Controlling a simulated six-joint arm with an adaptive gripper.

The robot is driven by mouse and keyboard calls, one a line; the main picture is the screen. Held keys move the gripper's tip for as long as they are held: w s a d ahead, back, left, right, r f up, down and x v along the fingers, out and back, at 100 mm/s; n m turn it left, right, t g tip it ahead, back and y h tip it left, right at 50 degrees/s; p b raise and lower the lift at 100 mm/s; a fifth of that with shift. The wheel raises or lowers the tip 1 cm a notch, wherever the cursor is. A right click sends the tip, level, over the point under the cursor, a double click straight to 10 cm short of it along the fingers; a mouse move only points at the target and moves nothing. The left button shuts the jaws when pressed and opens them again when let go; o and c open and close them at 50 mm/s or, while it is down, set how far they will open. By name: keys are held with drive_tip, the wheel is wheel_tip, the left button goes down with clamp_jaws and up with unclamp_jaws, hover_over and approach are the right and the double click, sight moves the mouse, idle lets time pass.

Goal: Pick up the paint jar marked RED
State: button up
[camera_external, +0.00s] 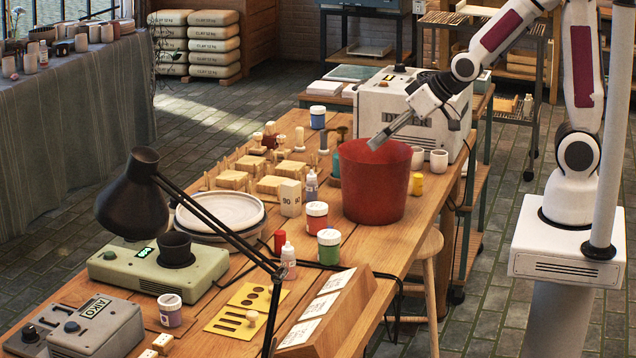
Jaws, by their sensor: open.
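A paint jar with a white lid and a red body (316,219) stands upright on the wooden table; its lettering is too small to read. Similar white-lidded jars are green (328,248), just in front of it, blue (317,119) at the back, and purple (170,316) at the front left. My gripper (376,143) is open, pointing down and left, and appears over the red bucket's rim, to the right of and behind the red jar. No object shows between its fingers. Whether its tips touch the bucket, I cannot tell.
A large red bucket (375,185) stands right of the red jar. Small dropper bottles (312,186), stacked plates (220,212) and a red cylinder (280,242) are left of it. A black desk lamp (132,195) arches over the front. A white machine (400,100) stands behind.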

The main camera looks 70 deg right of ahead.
drive_tip(key=w+f+t, duration=0.2)
drive_tip(key=w+f, duration=0.6)
drive_tip(key=f, duration=0.1)
drive_tip(key=t+h, duration=0.2)
approach(317, 219)
drive_tip(key=shift+m, duration=0.3)
drive_tip(key=w+d, duration=0.3)
drive_tip(key=shift+d+f, duration=0.1)
drive_tip(key=shift+d, duration=0.15)
drive_tip(key=shift+s+d+f, duration=0.1)
drive_tip(key=shift+s+f, duration=0.1)
drive_tip(key=shift+f, duration=0.75)
drive_tip(key=shift+w+f+t, duration=0.15)
drive_tip(key=shift+w+f, duration=0.05)
drive_tip(key=shift+w, duration=0.4)
drive_tip(key=shift+w+f+t, duration=0.15)
drive_tip(key=shift+w+f, duration=0.05)
drive_tip(key=shift+w, duration=0.35)
drive_tip(key=shift+f, duration=0.1)
drive_tip(key=shift+w, duration=0.2)
